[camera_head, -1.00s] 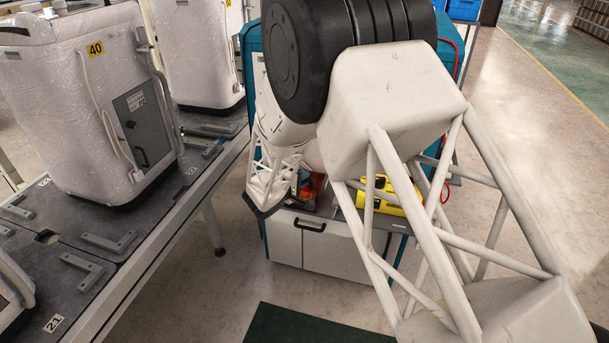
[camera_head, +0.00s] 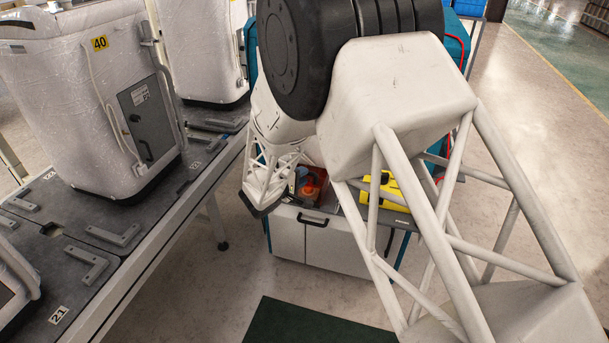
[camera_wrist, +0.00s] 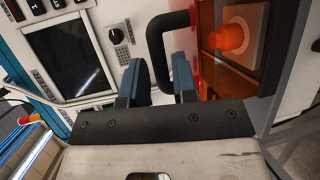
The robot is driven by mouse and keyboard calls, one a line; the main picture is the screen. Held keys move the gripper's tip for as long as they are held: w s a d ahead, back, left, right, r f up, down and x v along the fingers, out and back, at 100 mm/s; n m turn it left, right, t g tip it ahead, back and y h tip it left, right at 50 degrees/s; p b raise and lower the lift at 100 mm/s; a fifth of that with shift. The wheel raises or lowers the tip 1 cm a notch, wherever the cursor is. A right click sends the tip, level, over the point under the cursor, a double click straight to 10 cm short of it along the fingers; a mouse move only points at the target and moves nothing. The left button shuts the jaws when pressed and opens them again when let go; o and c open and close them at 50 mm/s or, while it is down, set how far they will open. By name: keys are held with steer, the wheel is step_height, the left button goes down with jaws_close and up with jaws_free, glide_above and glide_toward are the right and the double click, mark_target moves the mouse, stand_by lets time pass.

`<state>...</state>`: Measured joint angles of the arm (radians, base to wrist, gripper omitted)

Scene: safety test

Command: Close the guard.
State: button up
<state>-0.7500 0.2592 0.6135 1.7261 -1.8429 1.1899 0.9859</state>
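The guard (camera_wrist: 262,58) is a see-through orange cover with a red edge and a black bar handle (camera_wrist: 157,45), at the upper right of the wrist view. A round orange-red button (camera_wrist: 228,37) on a plate shows tinted within it. In the head view the guard (camera_head: 321,178) is small, on the teal and white machine, right beside my gripper (camera_head: 292,186). In the wrist view the two blue fingers of my gripper (camera_wrist: 161,82) stand apart, with the handle's long bar between them. I cannot tell contact with the bar or how far the guard is swung.
A control panel with a dark screen (camera_wrist: 68,55) and a black knob (camera_wrist: 115,36) lies left of the handle. A yellow object (camera_head: 392,188) sits right of the guard. A grey table (camera_head: 110,262) with wrapped white machines (camera_head: 85,115) stands left.

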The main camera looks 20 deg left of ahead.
steer(key=shift+v, duration=2.75)
steer(key=s+d+r+m+g+h, duration=0.15)
steer(key=d+r, duration=0.25)
steer(key=d, duration=0.4)
steer(key=s+d+r+m+g+h, duration=0.1)
steer(key=d+r+m+g, duration=0.15)
steer(key=d+r, duration=0.4)
steer(key=s+d+r+m+g+h, duration=0.1)
steer(key=d+r+m+g, duration=0.15)
steer(key=d, duration=0.65)
steer(key=s+d+r+m+g+y, duration=0.1)
steer(key=s+d+r+g, duration=0.15)
steer(key=s+d, duration=0.35)
steer(key=s+d+r+m+g+y, duration=0.1)
steer(key=s+d+r+m+g, duration=0.2)
steer(key=d, duration=0.5)
steer(key=s+d+r+m+y, duration=0.1)
steer(key=s+d+r+y, duration=0.1)
steer(key=s, duration=0.5)
steer(key=s+d+r+m+y, duration=0.1)
steer(key=s+d+y, duration=0.2)
steer(key=s, duration=0.5)
steer(key=s+d+r+m+y, duration=0.1)
steer(key=s+d+r+y, duration=0.1)
steer(key=s, duration=0.6)
steer(key=shift+s+d+r+m+y, duration=0.15)
steer(key=shift+d+r+m+y, duration=0.2)
steer(key=shift+d, duration=0.55)
